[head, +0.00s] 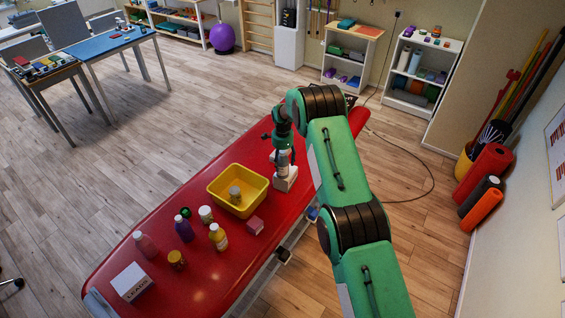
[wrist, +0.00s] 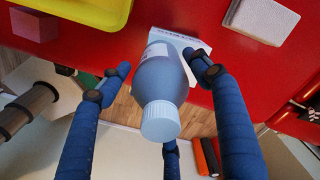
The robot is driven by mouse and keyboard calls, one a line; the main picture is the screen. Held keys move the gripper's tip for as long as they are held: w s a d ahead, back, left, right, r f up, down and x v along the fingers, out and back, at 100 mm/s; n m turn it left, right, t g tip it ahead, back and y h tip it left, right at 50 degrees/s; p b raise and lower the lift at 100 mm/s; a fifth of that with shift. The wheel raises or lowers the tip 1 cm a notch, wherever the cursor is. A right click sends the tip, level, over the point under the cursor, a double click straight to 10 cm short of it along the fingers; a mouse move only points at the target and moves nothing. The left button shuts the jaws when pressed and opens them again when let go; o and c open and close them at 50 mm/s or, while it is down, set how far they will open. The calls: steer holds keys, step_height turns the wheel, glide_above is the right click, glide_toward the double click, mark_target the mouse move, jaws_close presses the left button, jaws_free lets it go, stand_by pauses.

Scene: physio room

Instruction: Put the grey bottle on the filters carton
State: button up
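The grey bottle (wrist: 162,78), blue-grey with a pale cap and white label, is between my gripper's blue fingers (wrist: 157,62) in the wrist view. The right fingertip is against or very near its side; a narrow gap seems to show at the left, so I cannot tell if it is gripped. In the head view, the bottle (head: 284,160) is upright under my gripper (head: 284,150), directly over a white carton (head: 286,182) on the red table. The carton also shows behind the bottle in the wrist view (wrist: 201,45). Whether the bottle's base touches it is hidden.
A yellow tray (head: 222,181) holding a small grey item and a pink cube (head: 254,225) are nearby on the red table (head: 205,285). Several bottles and jars and a "LEADS" carton (head: 131,282) stand at the near end. A pale block (wrist: 262,18) lies close to the carton.

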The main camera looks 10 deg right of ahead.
steer(key=shift+r, duration=0.1)
stand_by(0.3)
steer(key=shift+r+b, duration=0.55)
steer(key=shift+r, duration=5.5)
